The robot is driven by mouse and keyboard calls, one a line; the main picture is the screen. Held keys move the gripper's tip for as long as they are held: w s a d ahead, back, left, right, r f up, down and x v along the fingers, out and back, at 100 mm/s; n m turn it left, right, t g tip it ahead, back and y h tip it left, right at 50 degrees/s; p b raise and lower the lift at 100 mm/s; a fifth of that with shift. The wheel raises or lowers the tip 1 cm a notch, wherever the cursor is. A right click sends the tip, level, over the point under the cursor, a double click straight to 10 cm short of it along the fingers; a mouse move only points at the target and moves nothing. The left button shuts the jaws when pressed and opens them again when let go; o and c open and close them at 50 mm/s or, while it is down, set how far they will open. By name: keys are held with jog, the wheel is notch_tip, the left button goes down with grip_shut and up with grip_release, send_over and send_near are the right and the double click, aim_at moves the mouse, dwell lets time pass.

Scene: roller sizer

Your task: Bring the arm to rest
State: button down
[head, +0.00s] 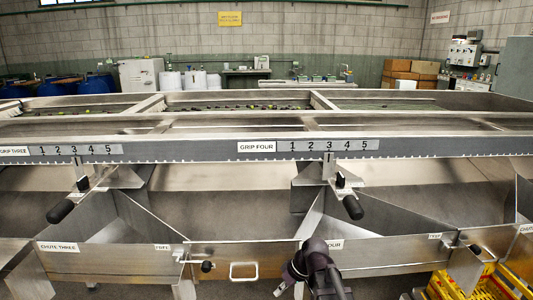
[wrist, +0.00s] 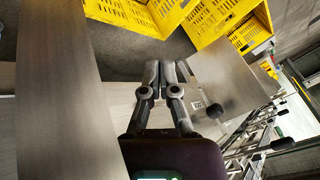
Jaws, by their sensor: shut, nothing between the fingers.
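My gripper (wrist: 158,75) shows in the wrist view with its two fingers together and nothing between them. It hangs over bare floor and metal sheet parts. In the head view my dark arm (head: 313,262) shows at the bottom centre, in front of the chute labelled as four; the fingers cannot be made out there. The roller sizer (head: 200,150) spans the head view, with number scales along its front rail.
Black lever handles (head: 352,207) and (head: 60,211) stick out below the rail. Yellow crates (head: 470,288) stand at the lower right and also show in the wrist view (wrist: 215,20). Metal chute walls are close to my arm.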

jog(key=s+d+f+m+h+p, duration=0.1)
jog(key=s+d+m+h, duration=0.25)
jog(key=d, duration=0.35)
jog(key=s+d+f+m+h, duration=0.1)
jog(key=s+d+m+h, duration=0.2)
jog(key=d+m, duration=0.25)
notch_tip(320, 180, up, 33)
jog(key=p, duration=3.2)
jog(key=shift+d+n, duration=0.2)
jog(key=shift+n, duration=0.1)
jog(key=shift+d+y, duration=0.1)
jog(key=shift+y, duration=0.15)
